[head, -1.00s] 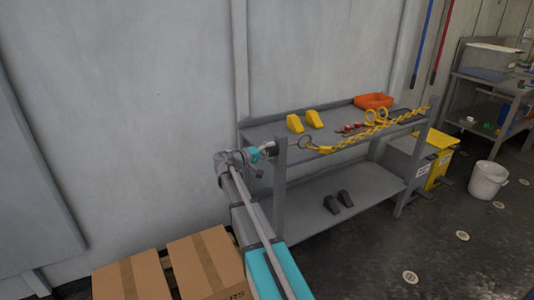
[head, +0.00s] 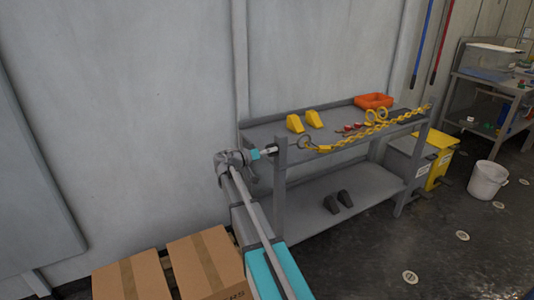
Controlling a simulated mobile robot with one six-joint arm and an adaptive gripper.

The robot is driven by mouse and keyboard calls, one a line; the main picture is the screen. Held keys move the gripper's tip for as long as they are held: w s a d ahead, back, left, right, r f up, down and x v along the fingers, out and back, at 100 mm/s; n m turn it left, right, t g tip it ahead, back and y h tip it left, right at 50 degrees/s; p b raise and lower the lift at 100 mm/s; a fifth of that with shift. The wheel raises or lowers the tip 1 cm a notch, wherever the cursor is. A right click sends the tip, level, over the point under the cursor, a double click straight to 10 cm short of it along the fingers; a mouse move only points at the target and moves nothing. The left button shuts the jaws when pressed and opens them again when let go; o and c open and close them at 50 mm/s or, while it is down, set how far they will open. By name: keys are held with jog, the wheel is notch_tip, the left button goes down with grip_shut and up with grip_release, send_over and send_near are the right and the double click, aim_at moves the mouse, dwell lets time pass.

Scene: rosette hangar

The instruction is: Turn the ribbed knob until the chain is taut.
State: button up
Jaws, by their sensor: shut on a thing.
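The yellow chain (head: 372,131) runs along the front of the workbench top, from a ring and yellow hook (head: 318,149) near the left front post up to the right post. It looks nearly straight, with a slight sag toward its left part. My gripper (head: 268,150) is at the outer side of the left front post, level with the bench top, and is shut on the ribbed knob (head: 273,148). The knob is small and dark here and mostly covered by the fingers, so its ribs cannot be made out.
The bench (head: 280,195) carries two yellow wedges (head: 304,122), an orange tray (head: 373,101) and small red parts. Dark blocks (head: 338,202) lie on its lower shelf. Cardboard boxes (head: 205,262) stand at front left. A yellow bin (head: 439,160) and white bucket (head: 488,180) stand right.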

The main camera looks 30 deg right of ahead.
jog(key=shift+d+m, duration=0.1)
jog(key=shift+m, duration=0.2)
jog(key=m, duration=1)
jog(key=shift+w+m, duration=0.1)
jog(key=shift+m, duration=2.1)
jog(key=shift+m, duration=0.3)
jog(key=shift+m, duration=3.2)
